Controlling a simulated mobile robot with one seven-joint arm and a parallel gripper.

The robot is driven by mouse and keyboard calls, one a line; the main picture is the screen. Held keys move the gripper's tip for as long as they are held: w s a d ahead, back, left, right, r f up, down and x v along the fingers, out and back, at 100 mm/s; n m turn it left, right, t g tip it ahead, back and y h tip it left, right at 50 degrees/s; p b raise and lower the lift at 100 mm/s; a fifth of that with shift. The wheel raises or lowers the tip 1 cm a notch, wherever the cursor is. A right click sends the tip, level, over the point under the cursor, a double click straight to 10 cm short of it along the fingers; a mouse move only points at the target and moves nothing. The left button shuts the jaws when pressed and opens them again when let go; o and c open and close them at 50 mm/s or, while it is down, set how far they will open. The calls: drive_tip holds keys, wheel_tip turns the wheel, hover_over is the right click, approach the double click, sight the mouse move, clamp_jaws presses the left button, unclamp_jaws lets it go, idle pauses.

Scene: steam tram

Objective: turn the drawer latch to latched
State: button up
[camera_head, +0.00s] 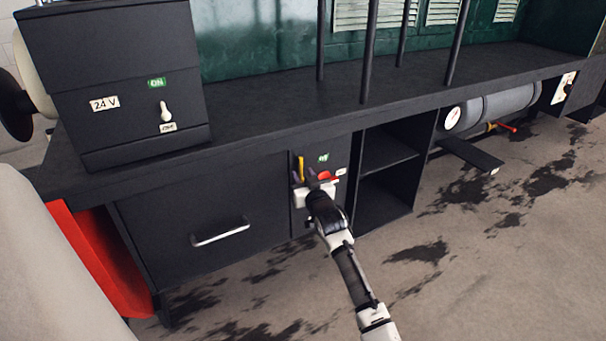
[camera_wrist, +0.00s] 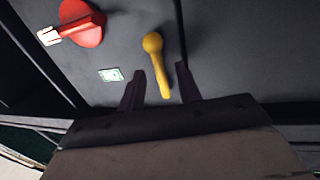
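The drawer latch is a yellow lever (camera_head: 301,168) on the black panel to the right of the drawer front (camera_head: 170,215), near upright in the head view. The drawer front sits flush and has a metal handle (camera_head: 220,233). In the wrist view the yellow lever (camera_wrist: 156,62) shows whole, with a round knob at one end. My gripper (camera_head: 304,178) is at the panel, right by the lever. In the wrist view its two dark fingers (camera_wrist: 161,75) are apart, one on each side of the lever's narrow end. Contact with the lever cannot be told.
A red rotary knob (camera_wrist: 82,22) and a green label (camera_wrist: 110,75) sit beside the lever. Open shelves (camera_head: 385,150) are to the right. A black 24 V box with a switch (camera_head: 166,112) and several upright bars stand on the counter (camera_head: 290,105). The floor in front is free.

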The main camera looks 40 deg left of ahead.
drive_tip(key=shift+w+a, duration=0.3)
drive_tip(key=shift+a, duration=0.1)
clamp_jaws()
